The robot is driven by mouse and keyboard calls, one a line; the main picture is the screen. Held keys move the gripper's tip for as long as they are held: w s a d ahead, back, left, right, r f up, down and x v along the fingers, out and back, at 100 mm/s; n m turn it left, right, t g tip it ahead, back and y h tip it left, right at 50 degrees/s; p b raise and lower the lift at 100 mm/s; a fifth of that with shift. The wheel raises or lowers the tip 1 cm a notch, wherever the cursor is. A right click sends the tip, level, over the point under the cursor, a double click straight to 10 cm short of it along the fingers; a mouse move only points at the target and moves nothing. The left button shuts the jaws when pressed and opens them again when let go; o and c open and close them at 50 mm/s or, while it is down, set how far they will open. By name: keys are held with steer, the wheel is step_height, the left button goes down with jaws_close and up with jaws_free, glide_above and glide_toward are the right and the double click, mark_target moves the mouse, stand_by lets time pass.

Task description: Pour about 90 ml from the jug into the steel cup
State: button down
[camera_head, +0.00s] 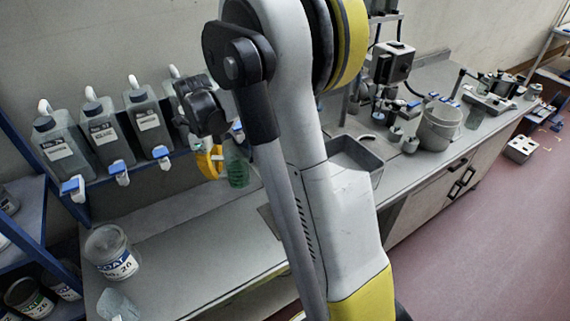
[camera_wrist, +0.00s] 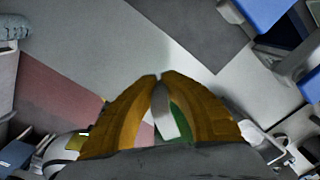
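The green see-through jug (camera_head: 236,167) is over the back of the bench, partly hidden behind my arm in the head view. My gripper (camera_head: 212,162) has yellow-orange fingers at its left side. In the wrist view my gripper's fingertips (camera_wrist: 160,77) nearly meet, and green of the jug (camera_wrist: 180,121) shows between and behind the fingers. The fingers look closed on the jug's handle side, but the exact contact is hidden. A small grey cup (camera_head: 410,145) on the right part of the bench may be the steel cup; it is too small to be sure.
Several grey bottles (camera_head: 103,128) with blue taps stand on a rack at left. A labelled tin (camera_head: 111,252) stands on the front left of the bench. A sink (camera_head: 354,153), a grey bucket (camera_head: 439,126) and bench equipment (camera_head: 392,65) are at right. The bench between tin and arm is clear.

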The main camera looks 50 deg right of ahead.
mark_target(225, 156)
steer(key=shift+s+d+r+t+y+p, duration=0.2)
steer(key=shift+r+t+y+p, duration=0.15)
steer(key=shift+r, duration=0.15)
steer(key=shift+s+d+r+t+y+p, duration=0.15)
steer(key=shift+r+t+y+p, duration=0.1)
steer(key=shift+r+t+p, duration=0.15)
steer(key=shift+s+d+r+t+y, duration=0.4)
steer(key=shift+r+t+y, duration=0.25)
steer(key=shift+r+y, duration=0.05)
steer(key=shift+s+d+r+t+y+p, duration=0.3)
steer(key=shift+r+t+y, duration=0.1)
steer(key=shift+r, duration=0.2)
steer(key=shift+s+d+r+t+y+p, duration=0.15)
steer(key=shift+s+d+r+t+y, duration=0.1)
steer(key=shift+s+r+t+y, duration=0.25)
steer(key=shift+s+d+r+t+y+p, duration=0.2)
steer(key=shift+d+r+t+p, duration=0.1)
steer(key=shift+r, duration=0.35)
steer(key=shift+s+d+r+t+y, duration=0.2)
steer(key=shift+r+t+y, duration=0.2)
steer(key=shift+r, duration=0.2)
steer(key=shift+s+d+r+t+y, duration=0.15)
steer(key=shift+r+t+y, duration=0.2)
steer(key=shift+r, duration=0.2)
